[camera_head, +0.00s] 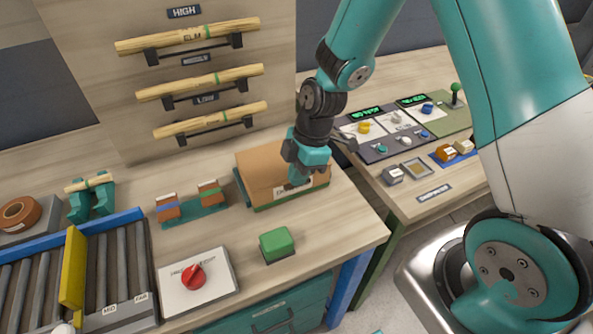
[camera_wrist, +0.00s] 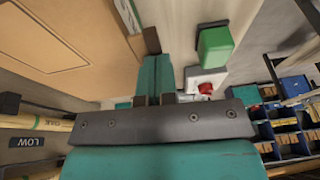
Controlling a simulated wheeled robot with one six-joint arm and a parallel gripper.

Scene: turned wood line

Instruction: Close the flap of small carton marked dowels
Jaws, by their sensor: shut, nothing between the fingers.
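The small brown carton (camera_head: 265,164) stands on the bench in a green holder. A white label on its front face is partly hidden by my gripper. A flat brown panel covers its top, but I cannot tell whether the flap lies fully down. My gripper (camera_head: 299,181) is shut and empty, pointing down at the carton's front right part; I cannot tell whether it touches. In the wrist view, the carton's brown panel (camera_wrist: 70,40) fills the upper left, beside my shut fingers (camera_wrist: 154,60).
A green block (camera_head: 276,243) and a red knob on a white plate (camera_head: 194,276) are in front of the carton. A small rack (camera_head: 192,208) stands left of it. Dowels hang on the back board (camera_head: 220,70). A control panel table (camera_head: 420,205) is at the right.

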